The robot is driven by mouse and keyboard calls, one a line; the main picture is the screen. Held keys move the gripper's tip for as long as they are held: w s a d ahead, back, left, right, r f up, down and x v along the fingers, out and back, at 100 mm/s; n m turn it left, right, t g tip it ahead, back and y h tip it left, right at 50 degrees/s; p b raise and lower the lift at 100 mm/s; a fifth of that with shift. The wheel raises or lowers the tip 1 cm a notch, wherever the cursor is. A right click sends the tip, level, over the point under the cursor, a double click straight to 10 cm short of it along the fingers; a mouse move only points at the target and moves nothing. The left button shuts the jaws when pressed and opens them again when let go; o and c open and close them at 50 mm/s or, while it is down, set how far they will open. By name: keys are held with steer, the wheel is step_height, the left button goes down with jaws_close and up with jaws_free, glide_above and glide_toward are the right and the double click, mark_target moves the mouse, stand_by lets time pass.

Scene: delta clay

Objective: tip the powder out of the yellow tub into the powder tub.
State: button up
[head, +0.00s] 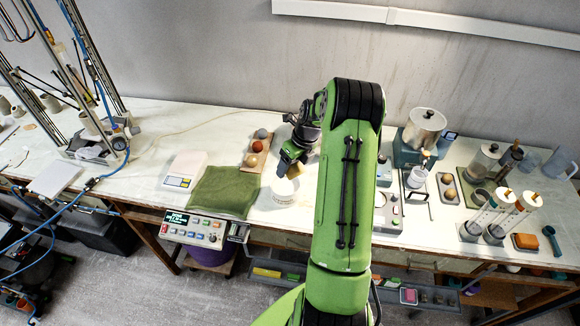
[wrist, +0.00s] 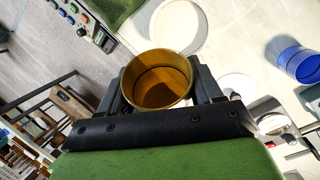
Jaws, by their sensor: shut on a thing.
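My gripper (head: 291,165) is shut on the yellow tub (head: 299,171), above the bench and close to the white round tub. In the wrist view, the yellow tub (wrist: 158,80) sits between the two fingers with its open mouth towards the camera. Its inside looks amber; I cannot tell how much powder is in it. The white tub, which looks like the powder tub (head: 284,196), stands on the bench just below my gripper. It also shows in the wrist view (wrist: 178,27), beyond the yellow tub, with a pale inside. My arm hides part of the bench.
A green cloth (head: 222,192) and a white scale (head: 185,170) lie left of the white tub. A tray with balls (head: 257,148) is behind. A control panel (head: 205,230) is at the front edge. A blue container (wrist: 298,62) stands at right in the wrist view.

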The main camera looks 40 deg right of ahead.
mark_target(296, 164)
steer(key=t, duration=0.2)
steer(key=s+r+t, duration=0.1)
steer(key=t, duration=0.1)
steer(key=shift+s+a+r+t, duration=0.1)
steer(key=shift+s+r+t, duration=0.05)
steer(key=shift+t, duration=0.15)
steer(key=t, duration=0.3)
steer(key=shift+s+r+n+h+b, duration=0.2)
steer(key=shift+r+n+h+b, duration=0.1)
steer(key=shift+r, duration=0.05)
steer(key=shift+t+b, duration=0.5)
steer(key=shift+b, duration=0.3)
steer(key=t+b, duration=0.1)
steer(key=b, duration=0.3)
steer(key=shift+r+n+t+b, duration=0.25)
steer(key=shift+n+t+b, duration=0.05)
steer(key=shift+t+b, duration=0.1)
steer(key=shift+s+r+t+b, duration=0.15)
steer(key=shift+t+b, duration=0.15)
steer(key=shift+b, duration=0.3)
steer(key=shift+r, duration=0.15)
steer(key=shift+r, duration=0.15)
